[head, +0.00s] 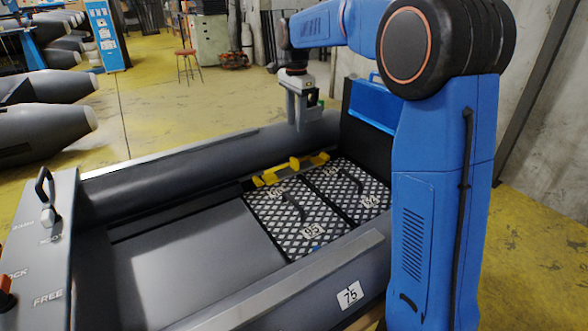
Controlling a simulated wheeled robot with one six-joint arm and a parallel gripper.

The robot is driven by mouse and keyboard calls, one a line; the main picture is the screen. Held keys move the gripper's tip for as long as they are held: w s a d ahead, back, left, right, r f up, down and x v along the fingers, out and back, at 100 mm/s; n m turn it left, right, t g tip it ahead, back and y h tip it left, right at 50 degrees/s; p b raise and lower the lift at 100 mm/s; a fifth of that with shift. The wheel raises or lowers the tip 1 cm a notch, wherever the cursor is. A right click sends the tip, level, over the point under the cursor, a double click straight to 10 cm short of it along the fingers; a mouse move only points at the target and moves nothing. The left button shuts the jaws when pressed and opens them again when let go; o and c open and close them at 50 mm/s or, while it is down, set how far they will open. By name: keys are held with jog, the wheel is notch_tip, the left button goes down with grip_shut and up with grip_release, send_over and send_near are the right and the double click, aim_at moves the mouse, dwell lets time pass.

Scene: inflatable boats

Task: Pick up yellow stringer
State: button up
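The yellow stringer (294,164) is a long, thin piece with raised blocks along it. It lies inside the grey inflatable boat, along the far tube and beside the far edge of the patterned floor panels. My gripper (303,126) hangs pointing down above the far tube, higher than the stringer and apart from it. The fingers are small and partly dark here, so I cannot tell how far apart they are. Nothing is seen held in it.
The grey boat (215,155) has patterned floor panels (290,215) and a dark transom with a blue board (374,104). A lever panel (40,250) stands at the left. Grey tubes (45,128) lie farther left. A red stool (187,55) stands on open yellow floor behind.

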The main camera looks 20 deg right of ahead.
send_over(295, 159)
notch_tip(295, 159, down, 8)
jog(key=shift+w+d+r, duration=0.1)
jog(key=shift+w+d, duration=0.05)
jog(key=shift+a+f, duration=0.2)
jog(key=shift+f, duration=2.45)
grip_shut()
